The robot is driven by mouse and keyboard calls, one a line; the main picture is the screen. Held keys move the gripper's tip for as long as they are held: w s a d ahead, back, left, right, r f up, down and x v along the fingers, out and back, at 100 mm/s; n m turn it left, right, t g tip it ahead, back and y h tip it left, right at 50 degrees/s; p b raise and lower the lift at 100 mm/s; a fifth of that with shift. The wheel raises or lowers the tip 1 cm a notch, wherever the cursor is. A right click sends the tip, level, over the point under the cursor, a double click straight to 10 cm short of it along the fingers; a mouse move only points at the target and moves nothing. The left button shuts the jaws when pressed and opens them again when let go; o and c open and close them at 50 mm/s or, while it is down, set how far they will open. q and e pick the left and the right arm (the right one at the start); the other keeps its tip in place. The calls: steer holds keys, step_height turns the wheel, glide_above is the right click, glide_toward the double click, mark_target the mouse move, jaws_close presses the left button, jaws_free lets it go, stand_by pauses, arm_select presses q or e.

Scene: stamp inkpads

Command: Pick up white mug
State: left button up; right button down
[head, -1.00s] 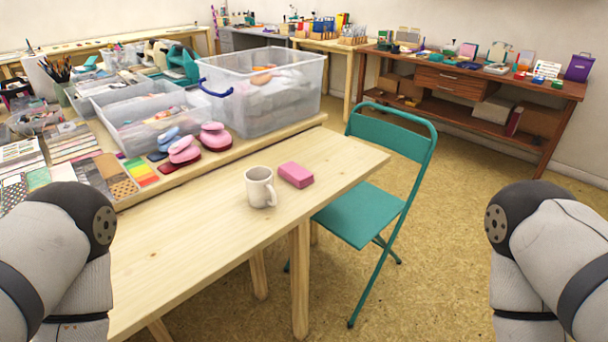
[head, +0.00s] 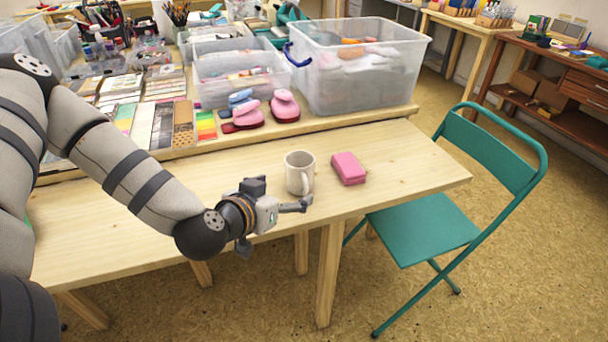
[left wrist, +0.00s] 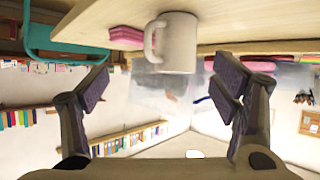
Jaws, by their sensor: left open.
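The white mug (head: 298,172) stands upright on the light wooden table (head: 400,187), with its handle facing the table's front edge. My left gripper (head: 292,203) is at the table's front edge, just short of the mug and apart from it. In the left wrist view, the mug (left wrist: 178,42) appears upside down beyond and between the two spread fingers (left wrist: 165,85). The left gripper is open and empty. My right gripper is not in view.
A pink box (head: 348,168) lies just right of the mug. Pink staplers (head: 285,106) and a clear plastic bin (head: 360,75) stand on the raised shelf behind. A teal folding chair (head: 425,235) is at the right. The table's left part is clear.

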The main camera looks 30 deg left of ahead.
mark_target(293, 173)
arm_select(q)
steer(key=shift+t+y, duration=0.3)
steer(key=shift+y, duration=0.2)
steer(key=b+x, duration=0.1)
steer(key=x, duration=0.3)
steer(key=a+b+x, duration=0.1)
steer(key=x, duration=0.3)
steer(key=a+r+b+x, duration=0.1)
steer(key=x, duration=0.3)
steer(key=shift+w, duration=0.35)
steer(key=shift+w+r, duration=0.1)
steer(key=shift+w, duration=0.15)
steer(key=shift+r, duration=0.15)
steer(key=c, duration=1.5)
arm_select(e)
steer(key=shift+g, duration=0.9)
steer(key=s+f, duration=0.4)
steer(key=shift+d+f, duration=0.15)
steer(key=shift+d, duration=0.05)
